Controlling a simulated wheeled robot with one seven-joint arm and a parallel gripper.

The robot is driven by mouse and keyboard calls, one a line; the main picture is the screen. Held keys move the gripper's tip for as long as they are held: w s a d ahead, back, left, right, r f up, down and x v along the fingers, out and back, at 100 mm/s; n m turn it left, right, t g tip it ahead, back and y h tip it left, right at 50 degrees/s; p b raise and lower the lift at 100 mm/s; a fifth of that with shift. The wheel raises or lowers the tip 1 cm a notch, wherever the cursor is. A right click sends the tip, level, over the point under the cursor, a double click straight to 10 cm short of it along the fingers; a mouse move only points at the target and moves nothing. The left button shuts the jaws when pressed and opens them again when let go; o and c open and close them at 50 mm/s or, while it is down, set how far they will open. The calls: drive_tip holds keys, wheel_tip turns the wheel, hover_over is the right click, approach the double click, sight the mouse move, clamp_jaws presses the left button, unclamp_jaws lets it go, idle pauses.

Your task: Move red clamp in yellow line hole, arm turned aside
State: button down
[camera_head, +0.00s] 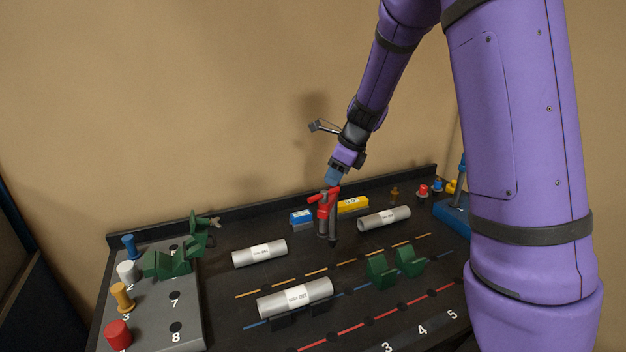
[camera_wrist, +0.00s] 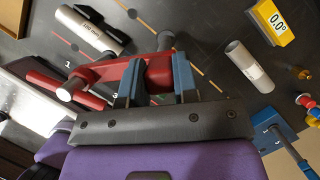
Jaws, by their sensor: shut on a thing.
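My gripper (camera_head: 331,180) is shut on the red clamp (camera_head: 325,211), which hangs upright below it with its dark foot downward. In the wrist view the blue fingers (camera_wrist: 157,62) pinch the clamp's red body (camera_wrist: 118,75), and the clamp's arm and pale tip stick out to the left. The yellow line (camera_head: 272,288) runs across the black board, with dark holes along it. The clamp's foot is just behind this line in the head view; I cannot tell whether it touches the board. In the wrist view the yellow line (camera_wrist: 207,86) passes partly behind the clamp.
Grey cylinders lie at the left (camera_head: 260,253), front (camera_head: 295,298) and right (camera_head: 384,218) of the clamp. Green brackets (camera_head: 381,272) stand front right. A blue box (camera_head: 301,216) and yellow box (camera_head: 353,204) sit behind. A grey numbered panel (camera_head: 185,300) with pegs is at left.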

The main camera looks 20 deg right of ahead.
drive_tip(key=s+d+m+t+h, duration=0.2)
drive_tip(key=d+m+h, duration=0.3)
drive_tip(key=d+m, duration=1.15)
drive_tip(key=shift+d+f+n, duration=0.45)
drive_tip(key=shift+f, duration=0.25)
drive_tip(key=shift+d+f+n, duration=0.45)
drive_tip(key=shift+f, duration=0.25)
drive_tip(key=shift+d+f+n, duration=0.45)
drive_tip(key=shift+f, duration=2.65)
drive_tip(key=c, duration=0.8)
unclamp_jaws()
drive_tip(key=shift+r, duration=0.1)
